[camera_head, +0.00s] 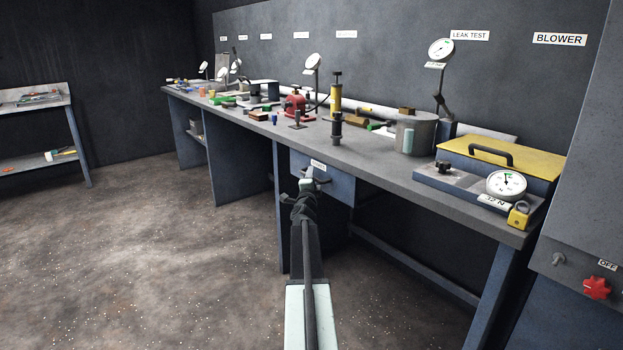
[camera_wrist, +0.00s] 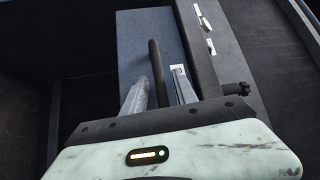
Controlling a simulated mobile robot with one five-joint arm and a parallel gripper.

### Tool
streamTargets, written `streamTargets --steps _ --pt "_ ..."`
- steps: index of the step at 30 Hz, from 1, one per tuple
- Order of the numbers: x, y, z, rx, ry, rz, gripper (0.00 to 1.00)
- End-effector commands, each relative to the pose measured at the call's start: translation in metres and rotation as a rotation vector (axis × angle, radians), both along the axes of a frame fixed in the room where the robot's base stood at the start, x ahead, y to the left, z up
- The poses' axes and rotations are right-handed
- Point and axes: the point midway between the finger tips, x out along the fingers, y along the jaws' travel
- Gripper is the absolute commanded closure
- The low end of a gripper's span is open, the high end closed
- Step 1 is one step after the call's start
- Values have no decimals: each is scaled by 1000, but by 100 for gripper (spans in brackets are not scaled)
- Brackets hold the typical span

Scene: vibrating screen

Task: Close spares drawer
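The drawer (camera_head: 343,190) is a blue box front with a white label, hung under the front edge of the workbench. The label is too small to read. Its blue front (camera_wrist: 141,38) also shows in the wrist view, with a dark bar handle (camera_wrist: 155,62). My gripper (camera_head: 308,176) is at the drawer front and hides part of it. In the wrist view, my gripper (camera_wrist: 160,82) has its fingers apart, one on each side of the bar, with gaps visible. How far the drawer stands out is hard to tell.
The grey workbench (camera_head: 390,168) carries a yellow-lidded case (camera_head: 520,160), gauges, a grey pot (camera_head: 425,135) and several tools. A cabinet with a red knob (camera_head: 596,288) stands at the right. A side table (camera_head: 35,104) is at the far left. The floor at left is clear.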

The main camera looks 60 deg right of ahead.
Motion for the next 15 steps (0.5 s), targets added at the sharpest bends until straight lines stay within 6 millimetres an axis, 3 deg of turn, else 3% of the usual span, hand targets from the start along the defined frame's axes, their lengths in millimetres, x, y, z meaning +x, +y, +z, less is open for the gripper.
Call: streamTargets --steps 8,15 --pt "-7 15 -3 0 0 1 66" --pt "-28 57 -10 0 0 2 66"
